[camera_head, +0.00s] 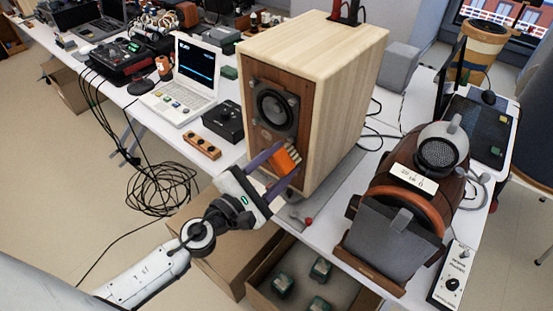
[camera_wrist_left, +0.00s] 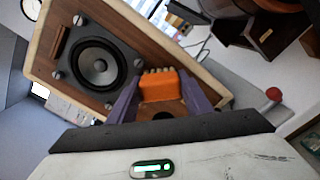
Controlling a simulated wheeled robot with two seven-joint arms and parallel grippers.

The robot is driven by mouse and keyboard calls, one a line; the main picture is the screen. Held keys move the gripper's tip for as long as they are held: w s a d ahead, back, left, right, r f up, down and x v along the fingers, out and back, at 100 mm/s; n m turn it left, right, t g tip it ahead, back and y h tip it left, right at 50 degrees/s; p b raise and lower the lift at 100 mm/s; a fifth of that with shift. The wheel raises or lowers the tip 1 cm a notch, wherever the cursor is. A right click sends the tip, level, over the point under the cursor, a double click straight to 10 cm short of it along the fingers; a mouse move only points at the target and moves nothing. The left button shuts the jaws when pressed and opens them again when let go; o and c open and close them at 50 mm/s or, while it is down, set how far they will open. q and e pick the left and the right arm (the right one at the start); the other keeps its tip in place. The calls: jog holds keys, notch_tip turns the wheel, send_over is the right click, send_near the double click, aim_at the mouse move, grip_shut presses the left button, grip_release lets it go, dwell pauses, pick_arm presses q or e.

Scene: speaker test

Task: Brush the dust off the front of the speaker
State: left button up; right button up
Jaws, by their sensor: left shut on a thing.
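The speaker (camera_head: 347,70) is a light wooden box with a darker brown front and a round black driver (camera_head: 273,108). In the left wrist view its front (camera_wrist_left: 143,35) fills the upper middle, tilted. My left gripper (camera_head: 281,167) is in front of the lower part of that front. Its purple fingers are shut on an orange brush (camera_head: 286,160) with pale bristles. The brush also shows between the fingers in the left wrist view (camera_wrist_left: 160,86). Its bristles are close to the speaker front, below the driver; I cannot tell whether they touch. My right gripper is in neither view.
A white laptop (camera_head: 196,70), a small black box (camera_head: 224,121) and a wooden block with knobs (camera_head: 201,146) stand left of the speaker. A brown case with a dark grey flap (camera_head: 392,243) stands right. An open cardboard box (camera_head: 262,272) is below the table edge.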

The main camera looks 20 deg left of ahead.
pick_arm(q)
jog(key=shift+w+a+b, duration=0.25)
jog(key=shift+a, duration=0.45)
jog(key=shift+w+a+b, duration=0.2)
jog(key=shift+a+b, duration=0.05)
jog(key=shift+a, duration=0.45)
jog(key=shift+w+a+b, duration=0.25)
jog(key=shift+a+b, duration=0.05)
jog(key=shift+a, duration=0.4)
jog(key=shift+w+a+b, duration=0.25)
jog(key=shift+w+a, duration=0.05)
jog(key=shift+a, duration=0.35)
jog(key=shift+w+a+b, duration=0.25)
jog(key=shift+a+b, duration=0.05)
jog(key=shift+a, duration=0.4)
jog(key=shift+w+a+b, duration=0.25)
jog(key=shift+a+b, duration=0.2)
jog(key=shift+a, duration=0.25)
jog(key=shift+w+a+b, duration=0.2)
jog(key=shift+a+b, duration=0.25)
jog(key=shift+a, duration=0.25)
jog(key=shift+w+a, duration=0.15)
jog(key=shift+a, duration=0.2)
jog(key=shift+r, duration=0.1)
jog(key=shift+s+f, duration=0.2)
jog(key=shift+s, duration=0.15)
jog(key=shift+b+v, duration=1.25)
jog(key=shift+v, duration=1.45)
